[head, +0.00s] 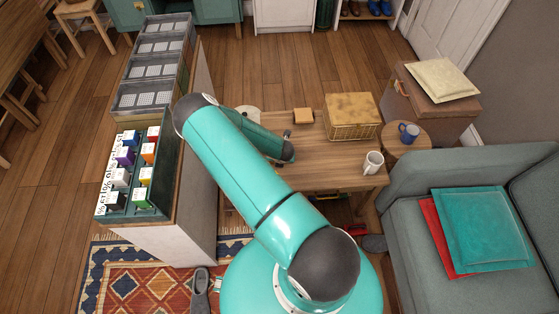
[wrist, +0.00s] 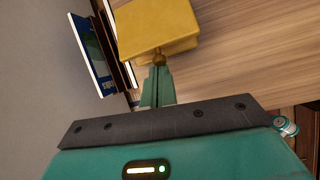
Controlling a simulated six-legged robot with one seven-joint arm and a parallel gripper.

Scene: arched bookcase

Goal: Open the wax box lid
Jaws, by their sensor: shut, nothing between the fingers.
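A small yellow box (wrist: 155,25), which I take to be the wax box, fills the upper middle of the wrist view. In the head view the small yellow-brown box (head: 303,116) sits on the wooden table, just beyond the end of my arm. Its lid looks closed. A small brownish knob (wrist: 158,58) shows at its near edge. My gripper (wrist: 157,72) is shut and empty, with its teal fingers pointing at the knob. The tips are at or very close to the knob; I cannot tell whether they touch it.
Book-like items (wrist: 90,52) lie left of the box in the wrist view. A tall shelf unit (head: 205,150) stands left; a grey sofa (head: 425,225) stands right.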

